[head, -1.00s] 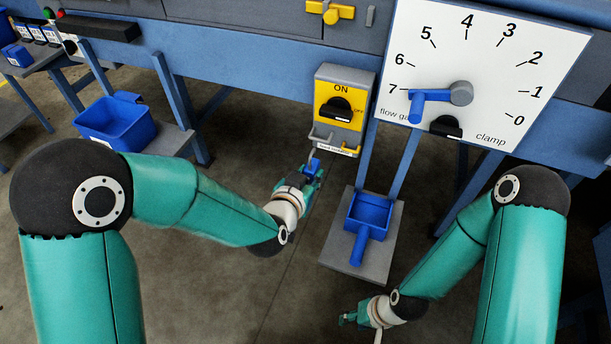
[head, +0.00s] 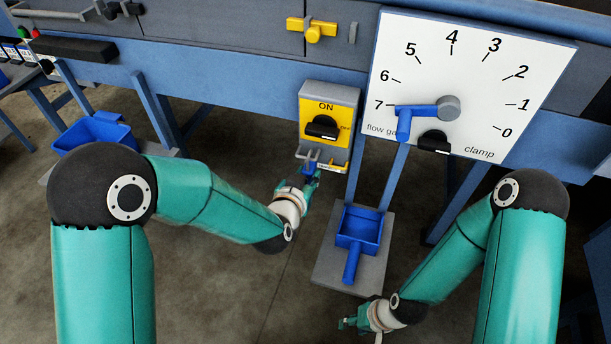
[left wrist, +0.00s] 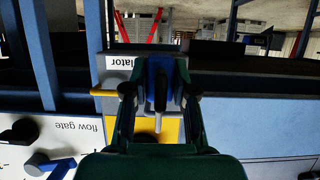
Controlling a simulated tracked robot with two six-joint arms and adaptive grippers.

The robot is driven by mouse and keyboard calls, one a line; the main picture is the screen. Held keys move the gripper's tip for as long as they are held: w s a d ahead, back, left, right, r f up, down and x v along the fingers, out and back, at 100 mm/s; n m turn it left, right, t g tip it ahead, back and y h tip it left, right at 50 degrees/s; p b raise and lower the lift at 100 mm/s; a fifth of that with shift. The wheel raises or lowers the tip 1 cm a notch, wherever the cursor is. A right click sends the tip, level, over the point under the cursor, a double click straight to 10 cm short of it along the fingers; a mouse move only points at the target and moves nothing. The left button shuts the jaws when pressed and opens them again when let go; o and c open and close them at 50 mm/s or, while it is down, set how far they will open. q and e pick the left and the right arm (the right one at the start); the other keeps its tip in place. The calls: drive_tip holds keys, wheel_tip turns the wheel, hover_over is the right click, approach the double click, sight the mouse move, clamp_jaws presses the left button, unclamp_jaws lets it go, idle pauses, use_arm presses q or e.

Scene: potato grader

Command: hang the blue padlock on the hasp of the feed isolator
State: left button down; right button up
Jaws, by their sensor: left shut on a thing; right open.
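The feed isolator (head: 343,98) is a yellow-fronted grey box marked ON, with a black knob (head: 322,127). Its hasp (head: 331,161) is a grey bracket along the bottom edge. My left gripper (head: 313,178) is shut on the blue padlock (head: 308,169), just below the hasp's left part. In the left wrist view the padlock (left wrist: 159,72) sits between both fingers, its grey shackle (left wrist: 161,96) towards the yellow panel (left wrist: 173,130). I cannot tell whether the shackle touches or passes the hasp. My right gripper (head: 348,322) is open and empty, low at the bottom centre.
A white flow-gate dial (head: 440,75) with a blue handle (head: 404,120) is right of the isolator. A blue scoop-like tray (head: 359,226) rests on a grey stand (head: 331,262) below. A blue bin (head: 85,135) is at left. Blue frame legs stand close by.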

use_arm(q)
drive_tip(key=shift+w+a+f, duration=0.1)
drive_tip(key=shift+f, duration=0.15)
drive_tip(key=c, duration=0.8)
unclamp_jaws()
drive_tip(key=shift+c, duration=0.2)
